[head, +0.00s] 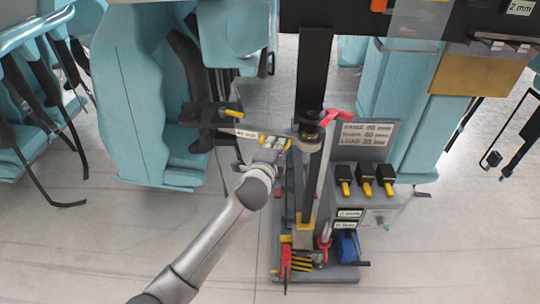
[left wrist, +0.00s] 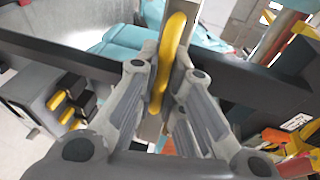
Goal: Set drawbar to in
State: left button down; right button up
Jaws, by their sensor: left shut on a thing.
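My left gripper (head: 270,150) reaches in from the lower left to a light horizontal bar (head: 291,133) beside the dark upright post of a floor-standing machine. A small white label (head: 245,134) sits on the bar's left part. I cannot tell for sure that this bar is the drawbar. In the left wrist view my left gripper (left wrist: 164,85) is shut on a yellow handle (left wrist: 174,40), which stands upright between the fingers. A dark beam passes behind the fingers. The gripper hides part of the bar in the head view. My right gripper is not in view.
The machine's post (head: 313,75) stands on a grey base (head: 345,272) with a red lever (head: 285,262). A load sign (head: 366,136) and several black and yellow knobs (head: 365,180) are on its right. Teal coaster seats (head: 140,90) stand left. Floor at lower left is clear.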

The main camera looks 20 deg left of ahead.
pick_arm(q)
jog(key=shift+w+d+f+n+y+b, duration=0.1)
jog(key=shift+w+d+n+y+b, duration=0.05)
jog(key=shift+w+n+y+b, duration=0.65)
jog(key=shift+w+d+n+y+b, duration=0.15)
jog(key=shift+w+n+y+b, duration=0.35)
jog(key=shift+w+y+b, duration=0.55)
jog(key=shift+w, duration=0.1)
jog(key=shift+r, duration=0.2)
jog(key=c, duration=1.5)
grip_release()
jog(key=shift+w, duration=0.1)
jog(key=shift+c, duration=0.2)
jog(key=shift+f, duration=0.1)
